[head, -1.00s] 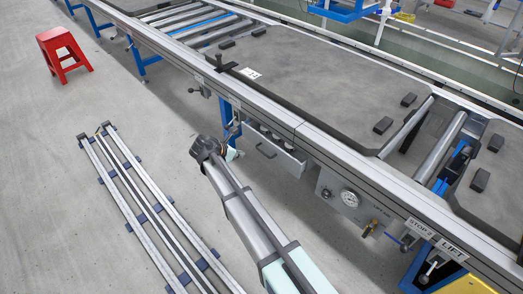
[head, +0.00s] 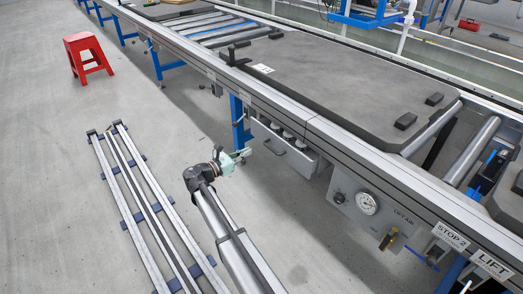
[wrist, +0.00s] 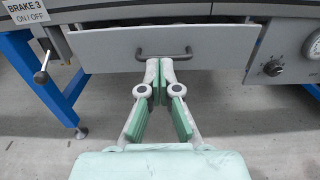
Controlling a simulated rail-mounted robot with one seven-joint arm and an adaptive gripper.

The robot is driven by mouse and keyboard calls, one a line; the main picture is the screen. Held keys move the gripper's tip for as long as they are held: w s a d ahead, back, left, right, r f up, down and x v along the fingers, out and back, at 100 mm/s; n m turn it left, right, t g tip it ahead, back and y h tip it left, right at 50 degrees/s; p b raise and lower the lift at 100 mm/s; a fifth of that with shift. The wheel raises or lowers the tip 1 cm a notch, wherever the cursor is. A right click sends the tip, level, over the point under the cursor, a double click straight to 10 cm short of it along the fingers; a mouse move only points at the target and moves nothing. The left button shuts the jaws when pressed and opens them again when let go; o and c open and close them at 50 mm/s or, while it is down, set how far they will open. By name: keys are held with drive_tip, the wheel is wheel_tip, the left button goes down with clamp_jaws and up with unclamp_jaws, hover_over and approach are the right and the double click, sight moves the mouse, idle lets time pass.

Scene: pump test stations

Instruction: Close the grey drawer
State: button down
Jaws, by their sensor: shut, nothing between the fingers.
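The grey drawer (head: 284,148) sits under the conveyor frame and stands part-way out, with objects inside it. In the wrist view its front panel (wrist: 110,53) fills the upper middle, with a dark bar handle (wrist: 163,53). My gripper (head: 243,155) is just in front of the drawer, to the left of its handle in the head view. In the wrist view my gripper (wrist: 160,62) has its fingertips together, just below and close to the handle. I cannot tell whether the tips touch the drawer. Nothing is held.
A lever marked BRAKE 3 (wrist: 41,75) and a blue leg (wrist: 48,90) stand left of the drawer. A panel with a knob (wrist: 274,68) and gauge is at the right. Floor rails (head: 150,205) and a red stool (head: 87,57) are further left.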

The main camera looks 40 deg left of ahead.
sight(277, 137)
drive_tip(key=w+b, duration=0.1)
drive_tip(key=w, duration=0.3)
drive_tip(key=w+d+b, duration=0.1)
drive_tip(key=w+b, duration=0.1)
drive_tip(key=w, duration=0.2)
drive_tip(key=w+d+b, duration=0.1)
drive_tip(key=w, duration=0.3)
drive_tip(key=shift+w+f+b, duration=0.1)
drive_tip(key=shift+f+b, duration=0.05)
drive_tip(key=shift+b, duration=0.25)
drive_tip(key=shift+w, duration=0.45)
